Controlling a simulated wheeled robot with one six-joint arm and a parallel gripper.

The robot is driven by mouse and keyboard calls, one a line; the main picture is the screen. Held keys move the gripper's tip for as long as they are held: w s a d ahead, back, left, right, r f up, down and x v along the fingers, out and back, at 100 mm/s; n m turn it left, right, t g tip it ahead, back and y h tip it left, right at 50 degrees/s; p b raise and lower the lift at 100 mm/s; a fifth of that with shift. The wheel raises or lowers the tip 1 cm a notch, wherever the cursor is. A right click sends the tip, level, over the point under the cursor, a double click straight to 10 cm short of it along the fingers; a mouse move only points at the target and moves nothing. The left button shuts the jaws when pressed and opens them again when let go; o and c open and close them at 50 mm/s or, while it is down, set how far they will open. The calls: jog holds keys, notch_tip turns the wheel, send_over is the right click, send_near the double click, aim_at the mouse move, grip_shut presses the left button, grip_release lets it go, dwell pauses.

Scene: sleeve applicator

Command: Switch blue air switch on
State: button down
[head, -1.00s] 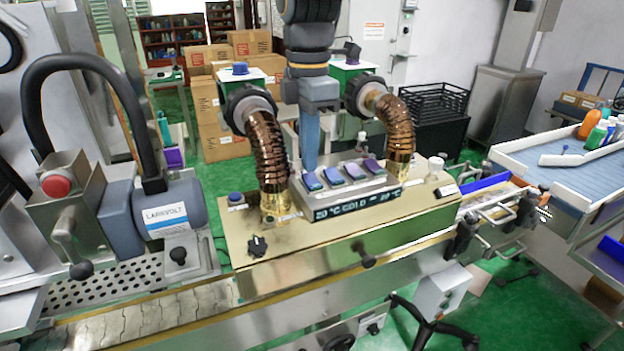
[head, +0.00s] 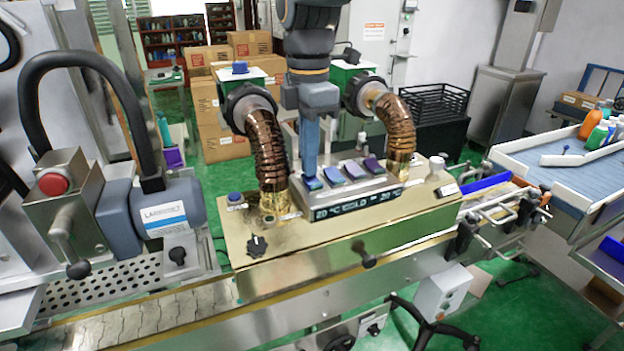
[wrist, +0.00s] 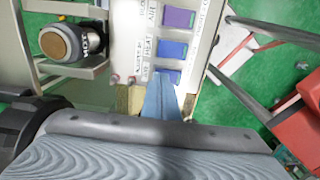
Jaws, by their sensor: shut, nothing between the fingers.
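A row of rocker switches runs along the top of a grey control box (head: 345,197) with a lit display. The leftmost switch (head: 313,184) is blue, the one beside it (head: 332,175) is also bluish, and those further right look purple. In the wrist view, a purple switch (wrist: 178,18) and a blue switch (wrist: 172,48) have AIR and HEAT lettering close by. My gripper (head: 310,172) is shut and empty, pointing down at the leftmost switch. In the wrist view its blue fingers (wrist: 162,78) partly cover the nearest switch. I cannot tell whether they touch it.
Two copper hoses (head: 268,150) (head: 394,125) rise from the machine on either side of the box. A grey machine with a red button (head: 53,184) stands at left.

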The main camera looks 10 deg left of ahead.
jog(key=shift+f, duration=0.15)
notch_tip(320, 180, up, 7)
jog(key=p, duration=0.6)
dwell(0.4)
